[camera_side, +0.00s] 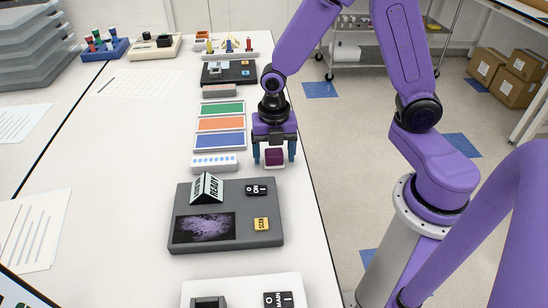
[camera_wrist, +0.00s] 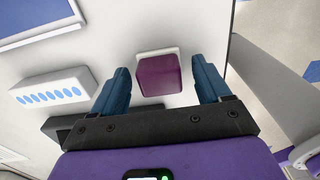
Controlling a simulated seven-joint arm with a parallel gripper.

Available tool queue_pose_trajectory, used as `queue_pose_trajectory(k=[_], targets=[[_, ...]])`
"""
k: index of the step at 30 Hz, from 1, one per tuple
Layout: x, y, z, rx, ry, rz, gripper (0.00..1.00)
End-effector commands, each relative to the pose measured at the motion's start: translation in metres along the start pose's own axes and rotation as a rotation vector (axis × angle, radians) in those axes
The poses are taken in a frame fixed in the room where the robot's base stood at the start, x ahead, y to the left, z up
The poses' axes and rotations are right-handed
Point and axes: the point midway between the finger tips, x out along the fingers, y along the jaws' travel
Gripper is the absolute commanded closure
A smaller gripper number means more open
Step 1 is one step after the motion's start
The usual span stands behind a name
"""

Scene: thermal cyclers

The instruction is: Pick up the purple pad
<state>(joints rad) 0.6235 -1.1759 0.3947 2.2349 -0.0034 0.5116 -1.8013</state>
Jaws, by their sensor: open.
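The purple pad (camera_side: 274,157) is a small dark purple block near the right edge of the white table, and it also shows in the wrist view (camera_wrist: 159,76). A thin white base shows under or behind it in the wrist view. My gripper (camera_side: 274,158) is open, pointing down, with its blue fingers on either side of the pad. In the wrist view the fingers (camera_wrist: 160,88) stand left and right of the pad with visible gaps, so neither appears to touch it.
A white strip with blue dots (camera_side: 214,162) lies left of my gripper. Green, orange and blue panels (camera_side: 221,124) lie behind it. A grey device with READY, ON and SCAN labels (camera_side: 264,205) stands in front. The table edge is close on the right.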

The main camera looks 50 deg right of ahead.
Motion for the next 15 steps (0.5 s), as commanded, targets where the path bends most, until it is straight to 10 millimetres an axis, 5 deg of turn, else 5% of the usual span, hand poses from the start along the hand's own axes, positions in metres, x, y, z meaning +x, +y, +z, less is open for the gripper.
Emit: queue_pose_trajectory(k=[2, 6, 15], targets=[[-0.0002, 0.0000, 0.0000, 0.000, 0.000, 0.000, 0.30], [-0.0003, 0.0000, 0.0000, 0.000, 0.000, 0.000, 0.76], [-0.0007, 0.0001, 0.0001, 0.000, 0.000, 0.000, 0.79]])
